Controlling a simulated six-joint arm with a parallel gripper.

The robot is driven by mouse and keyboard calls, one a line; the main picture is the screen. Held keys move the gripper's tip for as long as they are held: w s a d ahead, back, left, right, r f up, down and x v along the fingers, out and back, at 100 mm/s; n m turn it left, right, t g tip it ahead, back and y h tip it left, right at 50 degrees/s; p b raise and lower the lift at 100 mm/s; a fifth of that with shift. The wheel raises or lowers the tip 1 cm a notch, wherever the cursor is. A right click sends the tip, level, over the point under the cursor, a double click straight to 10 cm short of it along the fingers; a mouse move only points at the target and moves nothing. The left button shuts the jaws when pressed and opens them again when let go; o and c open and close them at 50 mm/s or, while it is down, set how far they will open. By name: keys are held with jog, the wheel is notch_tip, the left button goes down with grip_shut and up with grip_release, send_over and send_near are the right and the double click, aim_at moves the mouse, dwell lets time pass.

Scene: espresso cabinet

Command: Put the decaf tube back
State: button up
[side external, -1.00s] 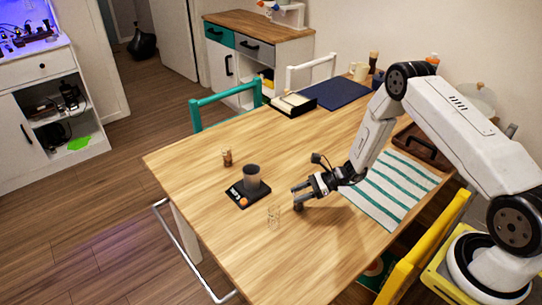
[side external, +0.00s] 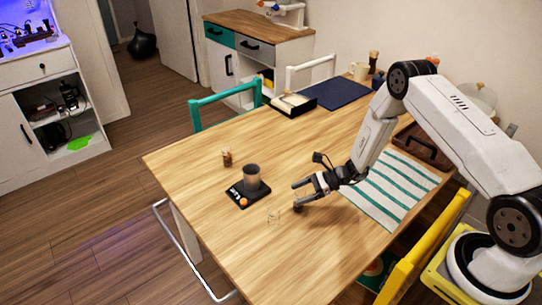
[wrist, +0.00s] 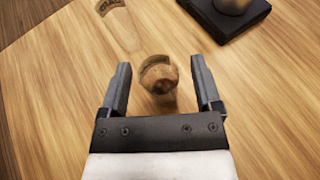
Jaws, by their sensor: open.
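My gripper (wrist: 160,85) is open, low over the table, and it also shows in the side view (side external: 298,196). A small round brown item with a clear rim, seen end-on, (wrist: 160,75) lies between the spread fingers in the wrist view, with gaps on both sides. I cannot tell whether it is the decaf tube. A clear, elongated item with lettering at its far end (wrist: 118,24) shows ahead and left; the lettering is too small to read surely. In the side view, a small clear glass item (side external: 273,215) is left of my gripper, and a brown-filled tube (side external: 227,157) stands farther off.
A black scale (side external: 238,199) with a grey cup (side external: 252,177) and an orange spot stands left of my gripper. It also shows in the wrist view (wrist: 212,22). A striped cloth (side external: 395,188) lies to the right. The table front (side external: 235,250) is clear.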

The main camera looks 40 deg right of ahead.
jog(key=v, duration=1.1)
jog(key=shift+d, duration=0.25)
jog(key=shift+s+a+r, duration=0.1)
jog(key=shift+s+r, duration=0.05)
jog(key=s+a+r+n+g+h, duration=0.2)
jog(key=s+a+r+n+h, duration=0.3)
jog(key=r+n, duration=0.3)
jog(key=s+a+r+n+g+h, duration=0.2)
jog(key=s+a+r+n+h, duration=0.4)
jog(key=n, duration=1)
jog(key=shift+s+a+r+h, duration=0.25)
jog(key=shift+s+r+h, duration=0.05)
jog(key=shift+s+r, duration=0.6)
